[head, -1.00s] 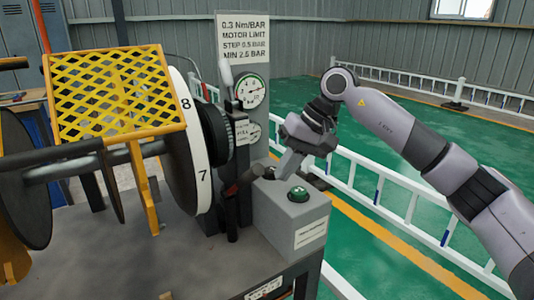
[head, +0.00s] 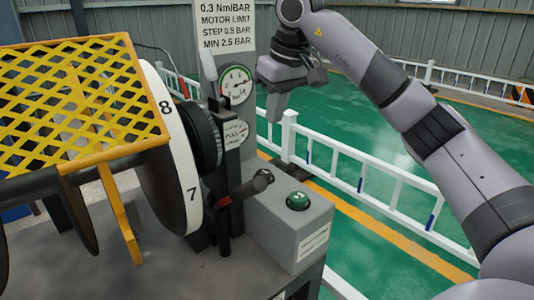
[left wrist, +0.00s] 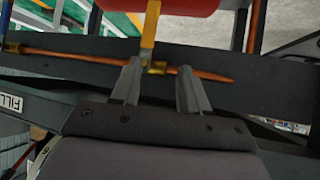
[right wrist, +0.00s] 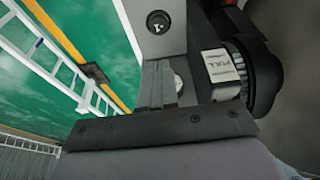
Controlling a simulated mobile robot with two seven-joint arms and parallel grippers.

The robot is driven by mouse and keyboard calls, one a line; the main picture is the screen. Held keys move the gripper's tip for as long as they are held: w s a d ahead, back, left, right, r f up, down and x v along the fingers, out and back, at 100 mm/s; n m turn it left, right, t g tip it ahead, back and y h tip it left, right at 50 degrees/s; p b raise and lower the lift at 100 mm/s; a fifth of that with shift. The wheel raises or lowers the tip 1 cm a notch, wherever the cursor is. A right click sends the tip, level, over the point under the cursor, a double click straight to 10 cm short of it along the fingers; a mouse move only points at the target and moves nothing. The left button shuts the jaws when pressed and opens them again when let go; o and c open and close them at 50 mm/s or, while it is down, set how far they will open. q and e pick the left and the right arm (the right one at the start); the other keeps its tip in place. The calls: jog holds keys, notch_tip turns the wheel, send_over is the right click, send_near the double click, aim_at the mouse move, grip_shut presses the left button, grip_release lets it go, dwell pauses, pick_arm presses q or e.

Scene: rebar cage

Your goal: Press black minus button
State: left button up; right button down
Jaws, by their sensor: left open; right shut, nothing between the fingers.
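A grey control box (head: 290,235) stands right of the numbered wheel. It carries a green button (head: 298,200) on top and a dark round button (head: 266,175) behind it, partly beside a lever. In the right wrist view a black button (right wrist: 158,22) with a light mark shows at the top; the mark is too small to read surely. My right gripper (head: 276,112) is shut and empty, pointing down above and behind the box, apart from the buttons. Its fingers (right wrist: 158,85) also show in the right wrist view. My left gripper (left wrist: 158,75) is open, seen only in its wrist view.
A lever (head: 240,192) with red and black parts sits left of the box. Gauges (head: 236,86) and a sign (head: 227,27) stand behind. A yellow mesh guard (head: 80,95) is at left. An orange rod (left wrist: 90,56) lies beyond my left fingers. White railing (head: 370,170) runs at right.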

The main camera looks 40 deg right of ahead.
aim_at(264, 173)
jog(key=x, duration=0.8)
jog(key=b+x, duration=0.1)
jog(key=x, duration=0.3)
jog(key=shift+s+f, duration=0.3)
jog(key=shift+f, duration=0.7)
